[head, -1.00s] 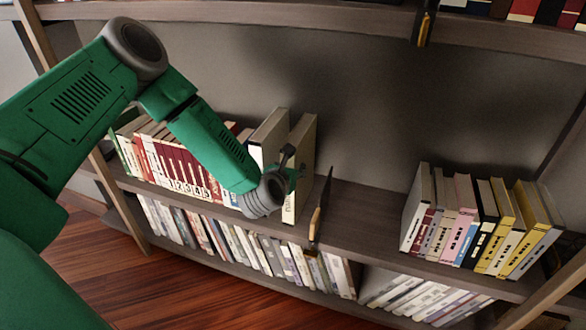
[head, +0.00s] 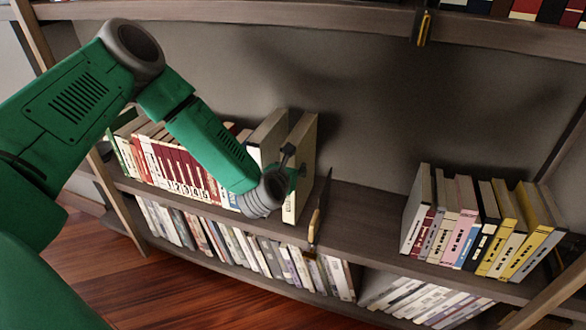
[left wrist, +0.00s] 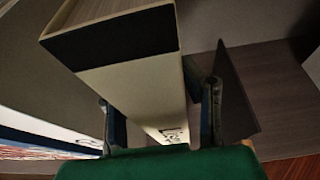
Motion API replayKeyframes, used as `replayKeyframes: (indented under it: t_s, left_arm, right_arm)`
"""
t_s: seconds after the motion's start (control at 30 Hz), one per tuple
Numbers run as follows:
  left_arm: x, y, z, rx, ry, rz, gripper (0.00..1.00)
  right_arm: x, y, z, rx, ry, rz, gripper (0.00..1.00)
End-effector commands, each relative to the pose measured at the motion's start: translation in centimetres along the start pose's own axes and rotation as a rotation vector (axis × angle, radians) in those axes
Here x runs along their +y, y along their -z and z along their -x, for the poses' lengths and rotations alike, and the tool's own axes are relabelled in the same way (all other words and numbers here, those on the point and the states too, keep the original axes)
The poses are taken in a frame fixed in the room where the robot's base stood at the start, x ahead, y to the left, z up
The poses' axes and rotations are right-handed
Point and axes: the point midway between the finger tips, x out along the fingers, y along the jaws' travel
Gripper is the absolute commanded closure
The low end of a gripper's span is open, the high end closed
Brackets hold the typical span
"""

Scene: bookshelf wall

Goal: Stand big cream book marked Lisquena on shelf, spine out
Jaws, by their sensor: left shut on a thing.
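The big cream book (head: 304,150) stands upright on the middle shelf, its cream spine toward the front. Part of its dark lettering shows low on the spine, too small to read. My left gripper (head: 292,170) is shut on it, and my wrist covers part of the spine. In the left wrist view the book (left wrist: 135,88) has a black band at its top, and a finger lies on each side of it. Its bottom edge appears at the shelf board, but I cannot tell if it touches. My right gripper is not in view.
Another pale book (head: 268,132) stands close on the left, beyond it a red numbered set (head: 180,170). A dark bookend (head: 320,212) stands just right of the held book. Bare shelf (head: 365,215) lies between it and the right-hand row (head: 480,225). An upper shelf (head: 250,12) runs overhead.

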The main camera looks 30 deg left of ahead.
Motion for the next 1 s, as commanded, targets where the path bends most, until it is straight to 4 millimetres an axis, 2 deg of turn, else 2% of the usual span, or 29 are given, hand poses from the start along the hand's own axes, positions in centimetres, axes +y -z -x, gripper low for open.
replayKeyframes:
  t_s: [0.03, 0.67, 0.7, 0.77, 0.97, 1.0]
  left_arm:
    - [-0.1, -0.7, -0.1, -0.017, 0.0, 0.003, 1.0]
    - [-0.1, -0.5, -0.2, -0.017, 0.0, 0.003, 1.0]
    - [-0.1, -0.5, -0.2, -0.017, 0.001, 0.003, 0.6]
    - [-0.1, -0.5, -0.2, -0.015, 0.001, 0.003, 0.43]
    - [0.0, -0.1, -0.2, -0.008, 0.0, 0.002, 0.43]
    - [0.1, 0.6, -0.1, 0.01, 0.0, -0.001, 0.43]
  right_arm:
    - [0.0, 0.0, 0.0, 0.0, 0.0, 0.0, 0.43]
    - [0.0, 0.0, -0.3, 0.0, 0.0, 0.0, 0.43]
    - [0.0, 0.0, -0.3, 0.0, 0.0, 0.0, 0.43]
    - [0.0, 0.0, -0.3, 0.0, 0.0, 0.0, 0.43]
    - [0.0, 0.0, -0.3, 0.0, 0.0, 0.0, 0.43]
    - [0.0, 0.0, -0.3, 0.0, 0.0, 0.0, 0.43]
